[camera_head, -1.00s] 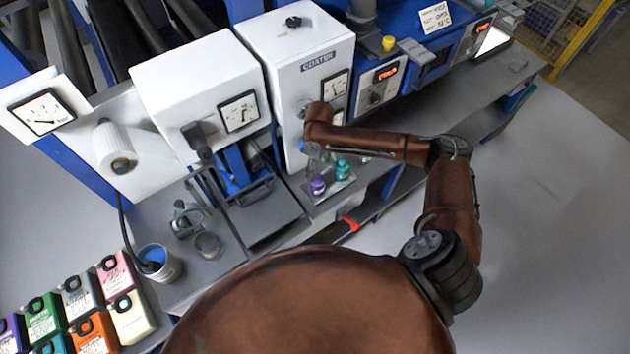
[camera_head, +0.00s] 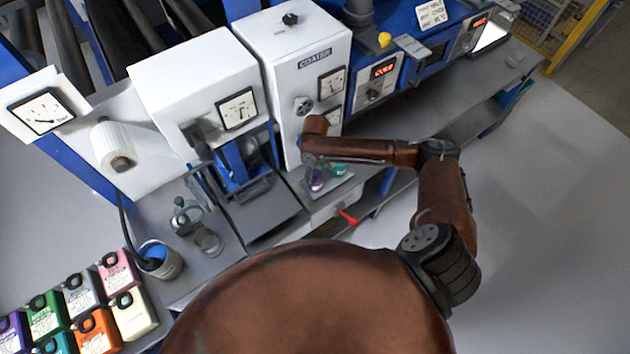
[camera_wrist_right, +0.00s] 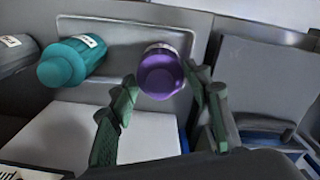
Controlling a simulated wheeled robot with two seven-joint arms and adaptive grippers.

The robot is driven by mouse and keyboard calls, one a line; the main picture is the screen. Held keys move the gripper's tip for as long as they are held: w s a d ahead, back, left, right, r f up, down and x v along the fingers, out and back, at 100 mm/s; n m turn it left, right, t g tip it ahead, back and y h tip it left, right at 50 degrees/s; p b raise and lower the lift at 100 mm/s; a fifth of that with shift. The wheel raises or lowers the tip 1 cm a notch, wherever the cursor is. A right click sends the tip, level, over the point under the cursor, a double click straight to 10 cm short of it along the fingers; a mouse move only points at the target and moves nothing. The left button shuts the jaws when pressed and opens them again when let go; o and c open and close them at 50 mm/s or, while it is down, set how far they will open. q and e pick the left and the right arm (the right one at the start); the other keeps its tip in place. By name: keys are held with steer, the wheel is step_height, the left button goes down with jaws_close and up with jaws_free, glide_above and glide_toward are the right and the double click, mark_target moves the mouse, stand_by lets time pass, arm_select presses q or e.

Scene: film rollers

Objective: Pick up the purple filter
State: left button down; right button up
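The purple filter (camera_head: 316,181) stands on a small grey tray at the foot of the white coater, beside a teal one (camera_head: 340,169). In the right wrist view the purple filter (camera_wrist_right: 160,74) lies between and just beyond the tips of my right gripper (camera_wrist_right: 160,84). The two dark green fingers are apart, one on each side of it; I cannot tell if either touches. In the head view my right gripper (camera_head: 309,160) is small and mostly hidden by my forearm. My left gripper is in neither view.
The teal bottle-shaped filter (camera_wrist_right: 72,60) is close on the left in the wrist view. The white coater (camera_head: 298,75) rises behind the tray. A red handle (camera_head: 348,217) sticks out below the bench edge. Coloured canisters (camera_head: 95,332) stand at lower left.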

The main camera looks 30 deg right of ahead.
steer(key=c, duration=1.1)
steer(key=shift+r, duration=0.1)
